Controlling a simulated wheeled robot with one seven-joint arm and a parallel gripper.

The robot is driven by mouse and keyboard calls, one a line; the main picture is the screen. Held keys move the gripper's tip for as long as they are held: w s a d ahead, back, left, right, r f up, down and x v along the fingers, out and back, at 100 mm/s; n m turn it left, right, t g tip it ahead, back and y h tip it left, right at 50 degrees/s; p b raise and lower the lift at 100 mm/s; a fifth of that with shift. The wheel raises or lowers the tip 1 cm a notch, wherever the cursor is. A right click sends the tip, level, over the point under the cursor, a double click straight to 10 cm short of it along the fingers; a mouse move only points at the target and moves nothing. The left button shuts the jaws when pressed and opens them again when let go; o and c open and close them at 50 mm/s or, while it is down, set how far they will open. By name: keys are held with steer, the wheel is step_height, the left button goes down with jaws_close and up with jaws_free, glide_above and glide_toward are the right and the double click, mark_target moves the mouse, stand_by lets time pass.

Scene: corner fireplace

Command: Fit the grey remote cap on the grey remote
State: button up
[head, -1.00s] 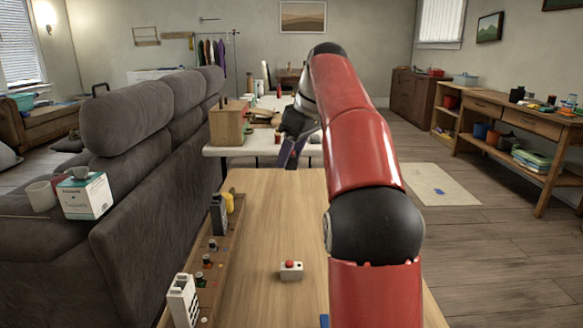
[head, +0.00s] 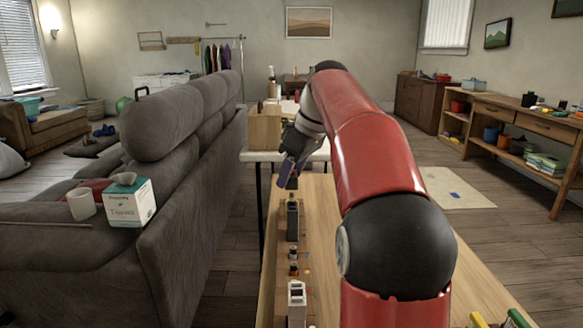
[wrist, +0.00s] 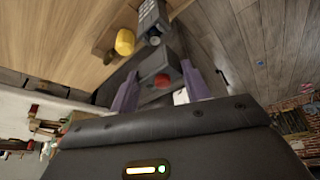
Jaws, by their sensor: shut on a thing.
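My gripper (head: 289,172) has purple fingers and is out over the far end of the wooden table in the head view. In the wrist view its fingers (wrist: 160,88) are shut on a dark grey piece, which looks like the grey remote cap (wrist: 172,64); a red round spot shows beside it. The grey remote (head: 292,222) stands upright on the table's left side, just below and nearer than my gripper in the head view. In the wrist view the remote, with its keypad (wrist: 150,16), is beyond the fingertips, apart from the held piece.
A white remote-like block (head: 297,302) and small jars (head: 293,262) stand in line nearer on the table (head: 322,235). A yellow cylinder (wrist: 125,41) is close to the grey remote in the wrist view. The sofa (head: 185,215) is on the left.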

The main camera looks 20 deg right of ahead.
mark_target(293, 199)
steer(key=shift+d+f, duration=0.1)
steer(key=shift+f, duration=0.05)
steer(key=shift+f+b, duration=0.95)
steer(key=shift+f, duration=0.15)
steer(key=shift+f+b, duration=0.65)
steer(key=shift+f, duration=0.8)
stand_by(1.7)
steer(key=o, duration=0.9)
steer(key=shift+o, duration=0.2)
steer(key=shift+r, duration=0.1)
